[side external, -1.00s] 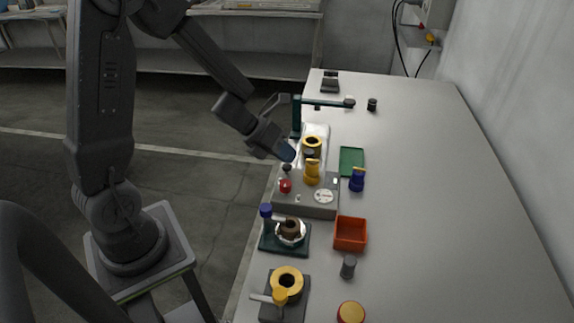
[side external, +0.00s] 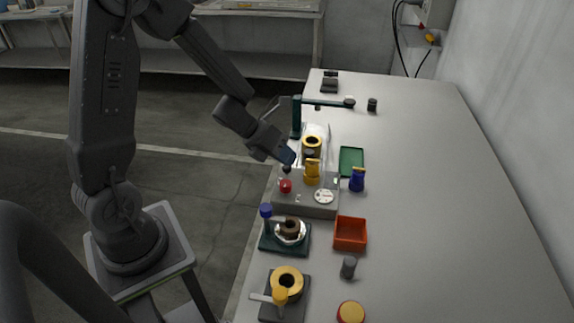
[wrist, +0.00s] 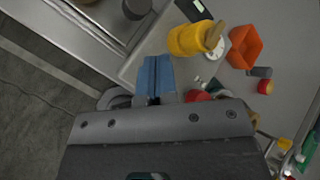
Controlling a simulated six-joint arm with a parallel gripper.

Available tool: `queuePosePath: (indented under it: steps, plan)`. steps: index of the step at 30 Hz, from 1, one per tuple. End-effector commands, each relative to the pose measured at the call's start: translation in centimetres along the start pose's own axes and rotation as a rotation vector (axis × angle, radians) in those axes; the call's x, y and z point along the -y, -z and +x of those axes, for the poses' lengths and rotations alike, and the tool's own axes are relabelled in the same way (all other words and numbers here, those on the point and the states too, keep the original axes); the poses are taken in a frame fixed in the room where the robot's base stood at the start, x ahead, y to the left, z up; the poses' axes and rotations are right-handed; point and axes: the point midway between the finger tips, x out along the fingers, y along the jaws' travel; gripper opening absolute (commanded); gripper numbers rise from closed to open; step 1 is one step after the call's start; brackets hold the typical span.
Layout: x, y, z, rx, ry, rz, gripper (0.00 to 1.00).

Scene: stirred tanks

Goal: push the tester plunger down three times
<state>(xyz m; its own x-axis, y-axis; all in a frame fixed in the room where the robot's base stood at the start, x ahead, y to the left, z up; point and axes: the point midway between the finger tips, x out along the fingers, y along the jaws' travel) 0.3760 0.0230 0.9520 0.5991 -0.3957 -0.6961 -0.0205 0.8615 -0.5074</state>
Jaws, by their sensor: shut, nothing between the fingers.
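The tester is a grey box (side external: 306,203) on the bench, with a round white gauge (side external: 323,196), a red knob (side external: 285,186) and a yellow post (side external: 312,175) on it. A small dark knob (side external: 286,169), which looks like the plunger, stands at its left rear. My gripper (side external: 289,158) is shut and empty, tilted, with its tips just above the dark knob; I cannot tell whether they touch. In the wrist view the blue fingertips (wrist: 154,78) are together, beside the yellow post (wrist: 190,39) and red knob (wrist: 197,95). The dark knob is not clearly visible there.
An orange tray (side external: 351,234), a blue bottle-like part (side external: 357,180) and a green tray (side external: 351,160) lie right of the tester. A dark green stand (side external: 297,118) with an arm is behind. A green-based fixture (side external: 268,242) is in front. The bench's right side is clear.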

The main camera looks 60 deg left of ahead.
Motion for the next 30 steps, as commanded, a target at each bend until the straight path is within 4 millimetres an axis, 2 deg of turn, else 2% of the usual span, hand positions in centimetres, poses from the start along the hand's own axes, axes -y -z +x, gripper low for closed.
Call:
queuePosePath:
  steps: [22,30]
  plan:
    - [-0.32,0.38,0.40,-0.002,-0.001,-0.001,0.00]
    - [0.31,-0.25,-0.39,0.000,0.000,0.002,0.00]
